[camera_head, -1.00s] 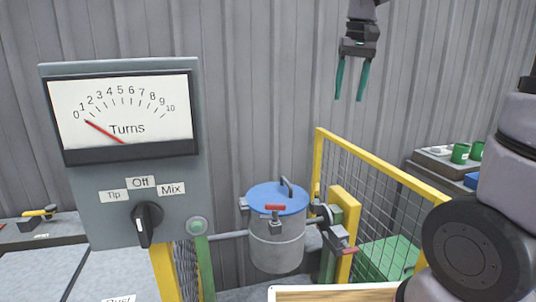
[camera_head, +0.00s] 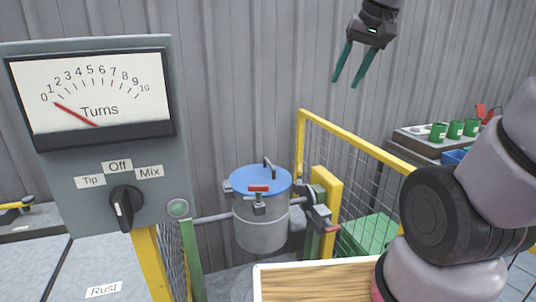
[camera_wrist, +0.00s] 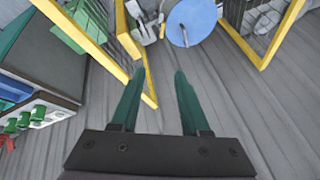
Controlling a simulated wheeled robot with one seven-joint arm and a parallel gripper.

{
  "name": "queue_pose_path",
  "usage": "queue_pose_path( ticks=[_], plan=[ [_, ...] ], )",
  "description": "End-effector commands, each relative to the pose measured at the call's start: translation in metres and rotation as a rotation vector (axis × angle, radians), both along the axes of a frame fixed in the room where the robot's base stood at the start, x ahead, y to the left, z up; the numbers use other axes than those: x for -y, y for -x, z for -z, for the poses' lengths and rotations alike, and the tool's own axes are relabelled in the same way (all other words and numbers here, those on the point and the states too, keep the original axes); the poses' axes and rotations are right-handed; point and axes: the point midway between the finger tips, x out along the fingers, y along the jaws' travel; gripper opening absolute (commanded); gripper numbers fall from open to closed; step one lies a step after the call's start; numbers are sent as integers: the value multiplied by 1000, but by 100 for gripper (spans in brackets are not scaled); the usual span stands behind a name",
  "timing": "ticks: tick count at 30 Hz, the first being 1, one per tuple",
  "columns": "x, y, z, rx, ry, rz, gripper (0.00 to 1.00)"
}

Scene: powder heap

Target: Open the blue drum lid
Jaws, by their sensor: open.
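The drum is a grey metal cylinder (camera_head: 262,228) with a blue lid (camera_head: 250,181), hung on a horizontal shaft. The lid lies flat on the drum's top, with a dark upright handle (camera_head: 269,167) on it. A red-handled clamp (camera_head: 259,189) sits at the lid's front edge. The blue lid (camera_wrist: 190,24) also shows at the top of the wrist view. My gripper (camera_head: 347,84) has green fingers, is open and empty, and hangs above and to the right of the drum.
A yellow-framed mesh fence (camera_head: 345,143) stands right of the drum. Green cups (camera_head: 455,130) stand on a bench at right. A wooden-topped surface (camera_head: 318,284) is in front.

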Motion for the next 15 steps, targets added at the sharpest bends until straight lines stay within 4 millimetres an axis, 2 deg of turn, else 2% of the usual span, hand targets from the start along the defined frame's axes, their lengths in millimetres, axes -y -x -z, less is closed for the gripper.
queue_pose_path(
  ticks=[1, 8, 11, 15],
  plan=[
    [-7, -19, 6, -36, 15, -32, 46],
    [-43, -93, 41, -165, 69, -192, 46],
    [-61, -123, 64, -221, 82, -262, 46],
    [-89, -160, 106, -296, 90, -360, 46]
  ],
)
